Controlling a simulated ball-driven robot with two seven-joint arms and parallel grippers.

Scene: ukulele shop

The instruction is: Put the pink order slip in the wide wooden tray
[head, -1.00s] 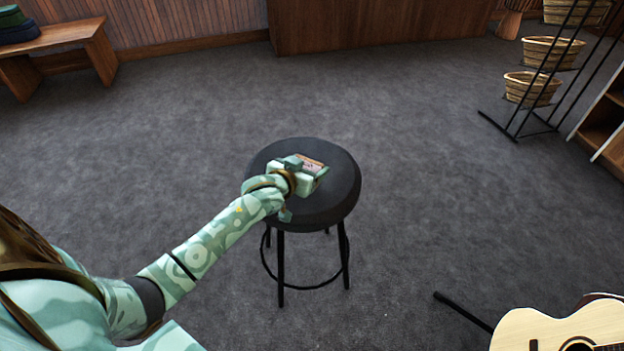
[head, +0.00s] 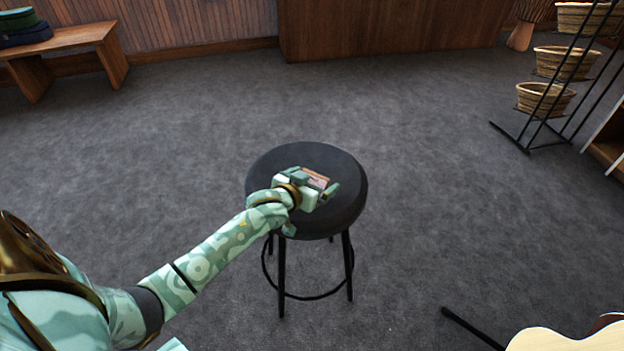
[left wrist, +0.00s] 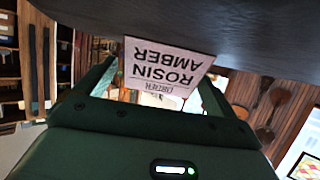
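A small item with a pinkish-brown top (head: 316,177) is on the round black stool (head: 265,175), by my left gripper (head: 318,182). In the left wrist view its pale face (left wrist: 165,68) reads "ROSIN AMBER" upside down, against the dark seat at the top. The left gripper's two fingers (left wrist: 155,92) are spread, one at each side of the item. A gap shows at the left finger; whether the right finger touches cannot be told. No item clearly recognisable as a pink order slip and no wide wooden tray shows. My right gripper is not in view.
A black rack with wicker baskets (head: 545,98) stands at upper right. A guitar (head: 570,340) is at lower right. Grey carpet around the stool is clear.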

